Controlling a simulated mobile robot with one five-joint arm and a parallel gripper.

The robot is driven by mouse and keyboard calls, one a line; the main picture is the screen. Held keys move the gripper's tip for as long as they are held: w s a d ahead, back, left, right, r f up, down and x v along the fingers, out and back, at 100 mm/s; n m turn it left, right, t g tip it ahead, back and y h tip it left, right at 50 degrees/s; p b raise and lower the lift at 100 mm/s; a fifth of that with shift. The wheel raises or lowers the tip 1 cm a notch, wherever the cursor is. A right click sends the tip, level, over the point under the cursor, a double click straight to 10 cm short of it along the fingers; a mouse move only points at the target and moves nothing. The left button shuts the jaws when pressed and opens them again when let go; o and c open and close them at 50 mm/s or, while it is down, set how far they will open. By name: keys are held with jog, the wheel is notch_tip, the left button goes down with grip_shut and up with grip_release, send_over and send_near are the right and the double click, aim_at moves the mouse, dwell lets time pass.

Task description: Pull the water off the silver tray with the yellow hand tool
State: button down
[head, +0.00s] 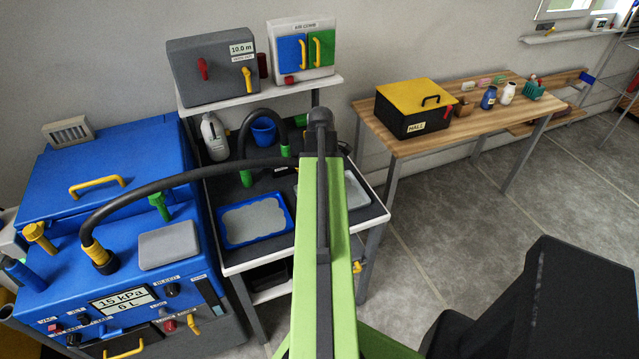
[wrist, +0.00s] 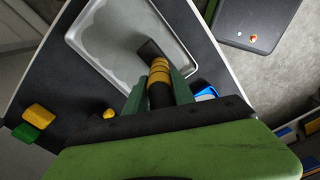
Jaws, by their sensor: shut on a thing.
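The silver tray (wrist: 180,38) lies on the black bench top, in the upper middle of the wrist view. In the head view part of the silver tray (head: 356,192) shows right of my arm. A darker grey patch (wrist: 118,32), which looks like water, covers part of its floor. The yellow hand tool (wrist: 158,68), banded yellow and black with a dark flat head (wrist: 150,50), is between the green fingers of my gripper (wrist: 158,88), which is shut on it. The tool's head is over the tray; I cannot tell if it touches. My arm hides the gripper in the head view.
A blue-rimmed tray (head: 225,240) lies left of my arm on the bench. A black hose (head: 160,184) runs from the blue machine (head: 50,280) towards the bench. A shelf with two boxes stands behind. A wooden table (head: 440,140) stands at right, with open floor before it.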

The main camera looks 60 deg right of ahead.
jog(key=shift+s+d+r, duration=0.1)
jog(key=shift+s+d, duration=0.4)
jog(key=shift+d, duration=0.2)
jog(key=shift+s+d, duration=0.5)
jog(key=shift+d, duration=0.2)
jog(key=s+d, duration=0.4)
jog(key=d, duration=0.1)
jog(key=shift+d+f, duration=0.2)
